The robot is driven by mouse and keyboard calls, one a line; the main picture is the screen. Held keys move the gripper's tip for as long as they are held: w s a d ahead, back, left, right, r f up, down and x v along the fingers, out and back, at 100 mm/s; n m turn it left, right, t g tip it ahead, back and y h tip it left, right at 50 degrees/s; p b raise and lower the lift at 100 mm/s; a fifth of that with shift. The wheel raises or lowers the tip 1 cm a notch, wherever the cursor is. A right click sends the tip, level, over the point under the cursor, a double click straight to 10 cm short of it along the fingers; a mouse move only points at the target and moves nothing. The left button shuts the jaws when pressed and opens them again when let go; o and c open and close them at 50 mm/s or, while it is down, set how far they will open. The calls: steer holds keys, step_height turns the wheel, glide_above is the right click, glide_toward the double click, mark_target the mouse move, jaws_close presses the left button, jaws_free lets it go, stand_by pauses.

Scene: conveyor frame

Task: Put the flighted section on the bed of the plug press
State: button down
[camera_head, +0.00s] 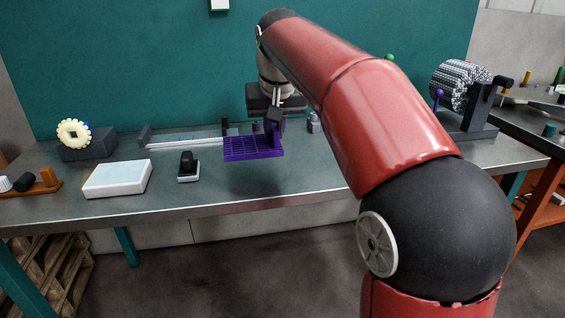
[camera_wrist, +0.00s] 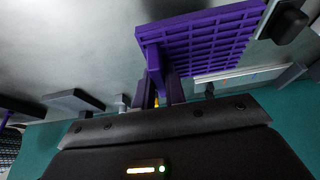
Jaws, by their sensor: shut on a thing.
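The flighted section is a purple grid plate (camera_head: 247,150) with an upright purple flight; it also shows in the wrist view (camera_wrist: 207,42). The strip also shows in the wrist view (camera_wrist: 238,74). My gripper and the plate hide part of its right end.
A small black-knobbed block (camera_head: 188,167) stands left of the plate, with a white-topped box (camera_head: 117,178) farther left. A cream toothed wheel (camera_head: 74,133) sits on a dark block. A rolled grey belt on a dark stand (camera_head: 460,85) is at right.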

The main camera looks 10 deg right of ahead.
mark_target(274, 148)
steer(key=shift+w+f+b, duration=0.1)
steer(key=shift+f+b, duration=1.95)
steer(key=shift+f, duration=0.65)
steer(key=shift+f, duration=0.2)
steer(key=c, duration=1.5)
jaws_free()
steer(key=shift+o, duration=0.2)
steer(key=shift+r, duration=0.55)
steer(key=p+v, duration=0.2)
steer(key=v, duration=0.8)
steer(key=shift+s+r+p, duration=0.25)
steer(key=shift+s+p, duration=0.05)
steer(key=shift+s+r, duration=0.15)
steer(key=shift+r, duration=0.15)
